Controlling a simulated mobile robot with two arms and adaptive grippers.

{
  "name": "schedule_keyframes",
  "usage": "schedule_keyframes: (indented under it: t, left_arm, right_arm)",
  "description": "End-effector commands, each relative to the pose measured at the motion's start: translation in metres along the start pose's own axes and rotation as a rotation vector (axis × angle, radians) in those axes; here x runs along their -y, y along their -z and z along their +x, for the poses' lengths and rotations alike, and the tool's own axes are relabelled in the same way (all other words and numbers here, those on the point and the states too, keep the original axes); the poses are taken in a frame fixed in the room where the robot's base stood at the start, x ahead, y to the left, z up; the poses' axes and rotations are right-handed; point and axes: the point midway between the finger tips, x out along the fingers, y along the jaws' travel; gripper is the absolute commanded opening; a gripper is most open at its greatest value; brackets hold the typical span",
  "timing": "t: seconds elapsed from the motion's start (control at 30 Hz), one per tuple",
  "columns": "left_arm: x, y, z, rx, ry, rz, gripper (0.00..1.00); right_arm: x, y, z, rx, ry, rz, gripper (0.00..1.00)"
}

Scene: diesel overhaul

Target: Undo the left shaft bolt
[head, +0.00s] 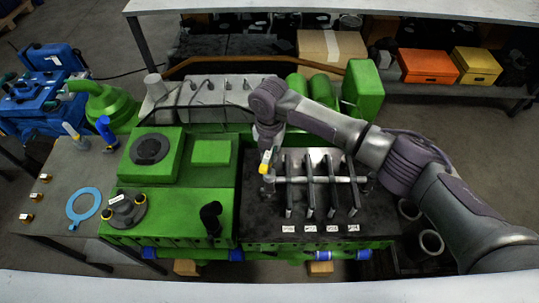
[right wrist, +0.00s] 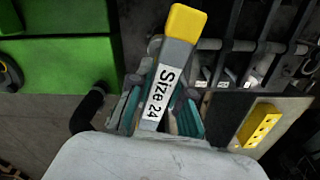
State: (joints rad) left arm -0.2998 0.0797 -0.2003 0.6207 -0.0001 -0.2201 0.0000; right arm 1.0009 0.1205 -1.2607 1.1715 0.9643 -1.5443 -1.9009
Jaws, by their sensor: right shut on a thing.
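A grey wrench with a yellow end (head: 265,162) and a "Size 24" label is in my right gripper (head: 269,148), above the left end of the rocker shaft (head: 345,180). The right wrist view shows the wrench (right wrist: 178,55) pinched between the gripper's teal-padded fingers (right wrist: 160,110), its yellow end pointing up the picture. The pale shaft (right wrist: 235,45) runs across dark rocker levers to the right. I cannot make out the left shaft bolt; the gripper and wrench cover that end. Whether the wrench touches a bolt cannot be told. My left gripper is in neither view.
The green engine block (head: 170,215) is left of the shaft. Several labelled levers (head: 310,200) stand close together beside the wrench. A grey side table (head: 60,190) holds a blue ring (head: 83,204), a blue-handled tool (head: 105,130) and small brass parts. Shelves with boxes are behind.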

Motion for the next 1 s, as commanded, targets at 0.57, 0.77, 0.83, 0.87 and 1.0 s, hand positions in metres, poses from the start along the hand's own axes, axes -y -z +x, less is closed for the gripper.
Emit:
schedule_keyframes:
  t: [0.57,0.77,0.83,0.87,1.0]
  left_arm:
    - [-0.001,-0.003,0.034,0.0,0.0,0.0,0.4]
    - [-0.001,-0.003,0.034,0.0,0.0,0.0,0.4]
    - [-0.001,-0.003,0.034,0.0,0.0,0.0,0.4]
    - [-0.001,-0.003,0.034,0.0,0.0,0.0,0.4]
    - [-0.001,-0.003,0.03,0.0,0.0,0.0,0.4]
  right_arm:
    - [-0.001,-0.001,0.0,0.005,-0.001,-1.017,0.0]
    - [-0.001,-0.001,-0.002,0.004,-0.001,-1.082,0.0]
    - [-0.001,-0.001,-0.002,0.004,-0.001,-1.08,0.0]
    - [-0.001,-0.001,-0.002,0.004,-0.001,-1.08,0.0]
    - [-0.002,-0.001,-0.007,0.004,-0.002,-1.079,0.0]
